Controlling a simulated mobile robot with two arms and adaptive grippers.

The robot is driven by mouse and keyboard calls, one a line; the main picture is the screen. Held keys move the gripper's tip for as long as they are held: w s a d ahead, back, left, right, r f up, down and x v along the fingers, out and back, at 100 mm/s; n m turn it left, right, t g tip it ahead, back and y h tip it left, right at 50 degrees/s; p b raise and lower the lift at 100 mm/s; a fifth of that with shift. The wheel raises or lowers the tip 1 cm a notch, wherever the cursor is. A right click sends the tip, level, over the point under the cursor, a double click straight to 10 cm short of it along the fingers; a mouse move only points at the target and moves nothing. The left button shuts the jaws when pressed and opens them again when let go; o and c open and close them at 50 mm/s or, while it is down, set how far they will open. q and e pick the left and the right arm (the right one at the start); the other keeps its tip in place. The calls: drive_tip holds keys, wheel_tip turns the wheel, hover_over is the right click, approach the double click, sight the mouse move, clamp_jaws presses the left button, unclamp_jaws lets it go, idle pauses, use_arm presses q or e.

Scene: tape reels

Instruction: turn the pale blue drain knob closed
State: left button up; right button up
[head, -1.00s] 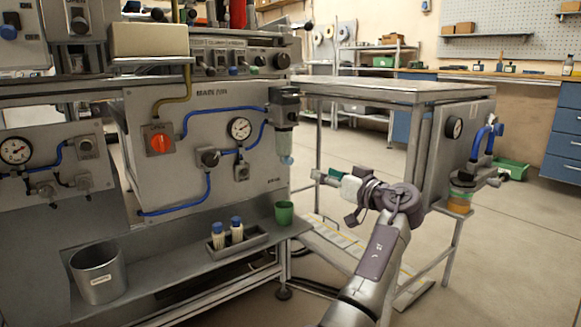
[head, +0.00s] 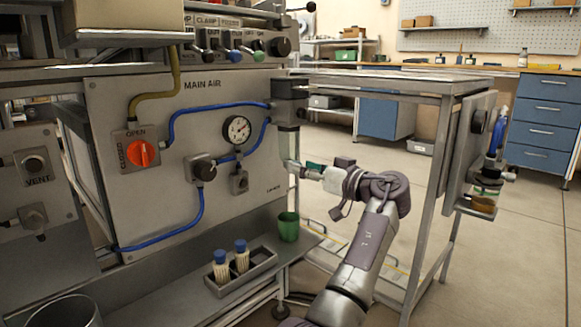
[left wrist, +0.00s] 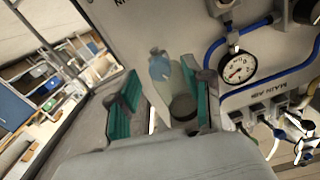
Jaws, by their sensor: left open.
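The pale blue drain knob (left wrist: 160,67) shows in the left wrist view at the end of a clear filter bowl (left wrist: 178,82). In the head view the filter (head: 289,100) hangs at the right edge of the main air panel, and the knob cannot be made out behind my fingertips. My left gripper (head: 300,170) is open at the bowl's lower end. In the left wrist view its teal fingers (left wrist: 164,106) stand apart, with the bowl showing between them. I cannot tell whether they touch it. My right gripper is not in view.
The panel carries a gauge (head: 237,130), an orange-red valve knob (head: 141,153) and blue hoses. Below, a shelf holds a green cup (head: 288,227) and a tray (head: 240,274) with blue-capped bottles. A metal frame table (head: 400,82) stands right of my arm.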

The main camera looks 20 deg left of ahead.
use_arm(q)
drive_tip(key=shift+a, duration=0.1)
clamp_jaws()
drive_tip(key=n, duration=0.4)
idle(0.5)
unclamp_jaws()
